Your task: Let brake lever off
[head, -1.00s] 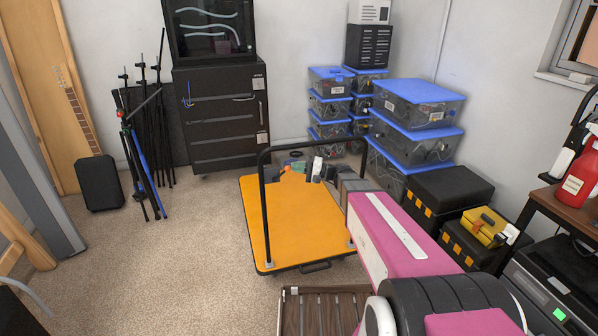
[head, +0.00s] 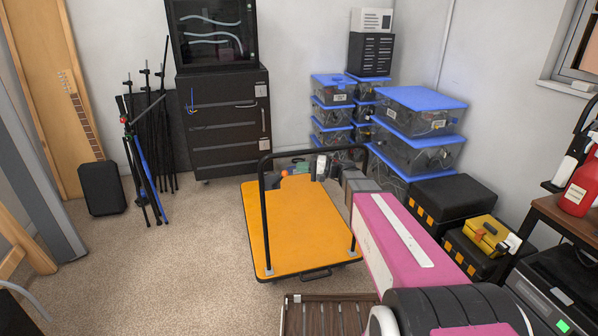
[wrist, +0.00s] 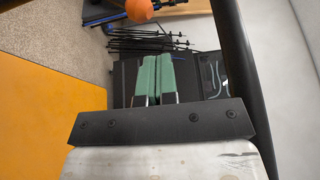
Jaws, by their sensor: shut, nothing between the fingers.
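An orange flatbed trolley (head: 290,235) with a black push handle (head: 263,210) stands on the carpet in the head view. A black loop (head: 316,275) sticks out under its near edge; I cannot tell if this is the brake lever. A small orange ball (head: 284,172) shows beyond the far end of the deck, and an orange ball also shows at the top of the wrist view (wrist: 139,9). My gripper (wrist: 154,60) has green finger pads, closed together and empty. It is near the ball, apart from it in the wrist view. In the head view my arm partly hides that area.
A black handle tube (wrist: 235,50) runs close to the right of my gripper. A black drawer cabinet (head: 225,120), tripods (head: 145,160) and blue-lidded boxes (head: 418,120) stand behind the trolley. Carpet (head: 190,260) left of the trolley is clear.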

